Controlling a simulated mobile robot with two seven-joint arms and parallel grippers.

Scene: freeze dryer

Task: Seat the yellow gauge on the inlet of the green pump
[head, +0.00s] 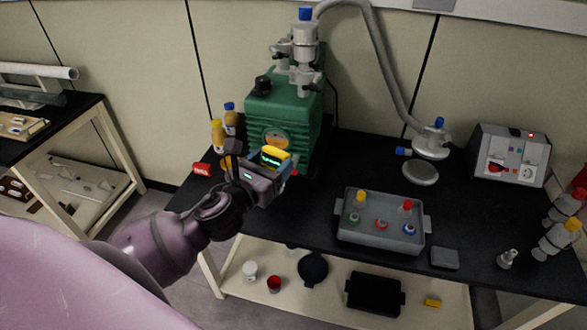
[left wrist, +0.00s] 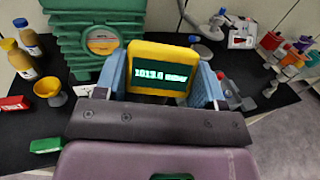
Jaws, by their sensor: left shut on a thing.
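The yellow gauge (head: 272,156) has a dark display with green lettering. It also shows in the left wrist view (left wrist: 158,55), its screen facing the camera. My left gripper (head: 268,164) is shut on it, with blue fingers on both sides, in front of the pump's lower front. The green pump (head: 272,112) stands at the back left of the dark bench. Its metal inlet fittings (head: 297,70) rise from the top, above and behind the gauge, with a blue-capped part on top. The gauge is apart from the inlet. The gauge's underside is hidden. My right gripper is not in view.
A grey hose (head: 382,65) runs from the pump's top fittings to a metal fitting (head: 433,140). A grey tray (head: 372,243) with small coloured parts sits mid-bench. Orange bottles (head: 218,135) and a red box (head: 201,169) stand left of the pump. A control unit (head: 509,157) is at right.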

